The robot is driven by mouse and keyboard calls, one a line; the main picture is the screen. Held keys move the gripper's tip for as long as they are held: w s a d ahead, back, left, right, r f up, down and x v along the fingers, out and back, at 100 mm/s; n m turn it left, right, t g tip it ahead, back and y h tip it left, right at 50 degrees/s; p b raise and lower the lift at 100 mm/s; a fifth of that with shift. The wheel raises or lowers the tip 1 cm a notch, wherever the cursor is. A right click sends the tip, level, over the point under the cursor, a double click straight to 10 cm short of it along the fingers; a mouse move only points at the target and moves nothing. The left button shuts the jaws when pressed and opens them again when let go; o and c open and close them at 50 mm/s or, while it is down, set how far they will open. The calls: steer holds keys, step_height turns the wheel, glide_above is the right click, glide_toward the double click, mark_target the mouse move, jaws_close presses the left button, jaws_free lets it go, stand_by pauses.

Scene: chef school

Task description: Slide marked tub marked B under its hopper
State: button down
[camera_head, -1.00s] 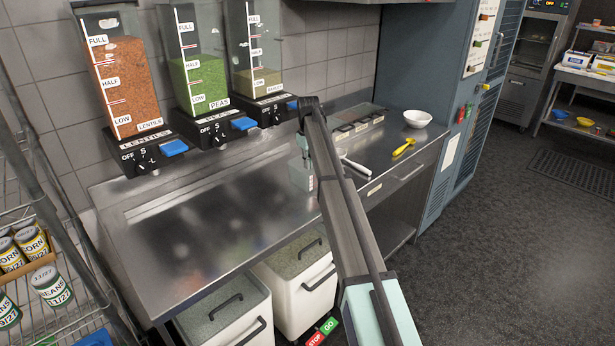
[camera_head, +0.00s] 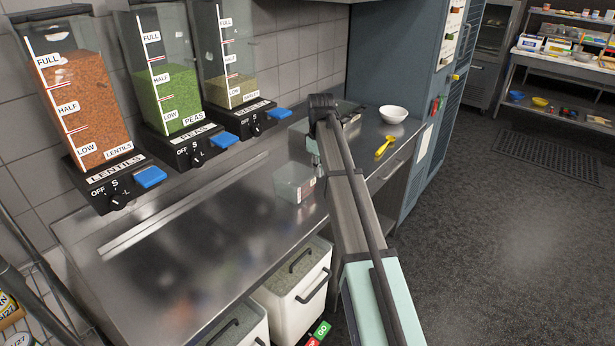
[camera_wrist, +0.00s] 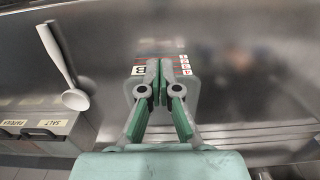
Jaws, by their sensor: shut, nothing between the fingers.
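A small clear tub (camera_head: 293,185) stands on the steel counter (camera_head: 190,235), just left of my arm in the head view. In the wrist view the tub (camera_wrist: 138,71) shows a letter B, red lines and a white number strip. My gripper (camera_wrist: 160,88) is shut and empty, its fingertips together in front of the tub; I cannot tell if they touch it. In the head view my arm mostly hides the gripper. Three wall hoppers hang left of the tub: lentils (camera_head: 78,105), peas (camera_head: 168,95) and barley (camera_head: 233,80).
Each hopper has a dial and a blue lever (camera_head: 149,177) above the counter. A white bowl (camera_head: 393,114) and yellow spoon (camera_head: 384,147) lie at the far end. A white spoon (camera_wrist: 66,75) is beside the tub. White bins (camera_head: 295,300) stand below. The counter's left part is clear.

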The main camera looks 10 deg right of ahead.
mark_target(294, 184)
steer(key=f+p, duration=0.1)
steer(key=f, duration=0.3)
steer(key=f+p, duration=0.2)
steer(key=f, duration=0.3)
steer(key=shift+s+d, duration=0.15)
steer(key=shift+s, duration=0.05)
steer(key=shift+w+a+f+p, duration=0.15)
steer(key=shift+w+a+p, duration=0.35)
steer(key=shift+w, duration=0.15)
steer(key=shift+w+a+f+p, duration=0.15)
steer(key=shift+w+a+p, duration=0.3)
steer(key=shift+w, duration=0.15)
steer(key=shift+w+a+f, duration=0.1)
steer(key=shift+w+a, duration=0.25)
steer(key=shift+a, duration=0.05)
steer(key=w+a, duration=0.2)
steer(key=w, duration=0.1)
steer(key=w+a+b, duration=0.1)
steer(key=w+a, duration=0.2)
steer(key=shift+w, duration=0.1)
steer(key=shift+s+d, duration=0.1)
steer(key=shift+s, duration=0.1)
